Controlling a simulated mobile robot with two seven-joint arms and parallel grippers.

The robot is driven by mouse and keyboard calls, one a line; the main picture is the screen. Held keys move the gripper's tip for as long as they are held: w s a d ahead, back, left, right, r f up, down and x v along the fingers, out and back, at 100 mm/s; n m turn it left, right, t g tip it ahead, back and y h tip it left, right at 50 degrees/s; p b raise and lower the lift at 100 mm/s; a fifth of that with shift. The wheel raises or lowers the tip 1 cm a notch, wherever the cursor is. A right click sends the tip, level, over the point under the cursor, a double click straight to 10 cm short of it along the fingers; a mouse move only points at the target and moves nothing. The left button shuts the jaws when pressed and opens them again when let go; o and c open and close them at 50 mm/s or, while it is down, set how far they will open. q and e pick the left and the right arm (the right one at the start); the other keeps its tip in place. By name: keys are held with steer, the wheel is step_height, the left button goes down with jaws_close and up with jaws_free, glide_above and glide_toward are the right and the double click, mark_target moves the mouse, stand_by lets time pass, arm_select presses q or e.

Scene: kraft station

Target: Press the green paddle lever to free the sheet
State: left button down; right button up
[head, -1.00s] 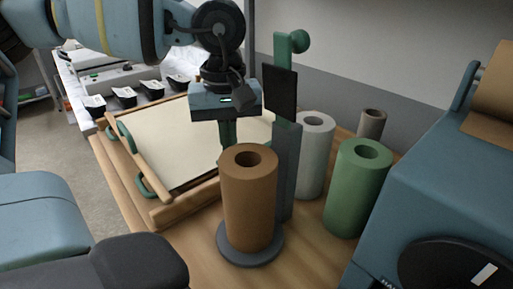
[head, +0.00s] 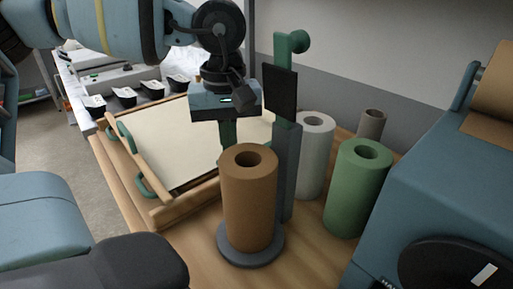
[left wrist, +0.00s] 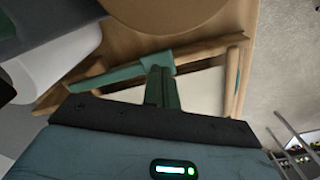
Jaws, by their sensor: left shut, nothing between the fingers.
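A wooden tray frame holds a cream sheet (head: 180,140) on the table. Green handles (head: 150,188) sit along its left side. In the left wrist view a green bar (left wrist: 115,75), which looks like the paddle lever, lies along the wooden frame beside the cream sheet (left wrist: 200,92). My left gripper (head: 228,150) is shut and empty, pointing down over the sheet's right part, its tips partly hidden behind the brown roll. In the left wrist view its fingertips (left wrist: 159,70) overlap the bar's end; I cannot tell whether they touch it. My right gripper is not in view.
A brown roll (head: 250,205) stands on a grey round base in front of my left gripper. A post with a green knob (head: 299,41) and dark plate (head: 280,90) rises beside it. White (head: 313,165) and green (head: 352,200) rolls stand right, near a blue machine (head: 450,180).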

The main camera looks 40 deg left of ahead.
arm_select(q)
steer(key=shift+f+b, duration=0.45)
steer(key=shift+f, duration=0.15)
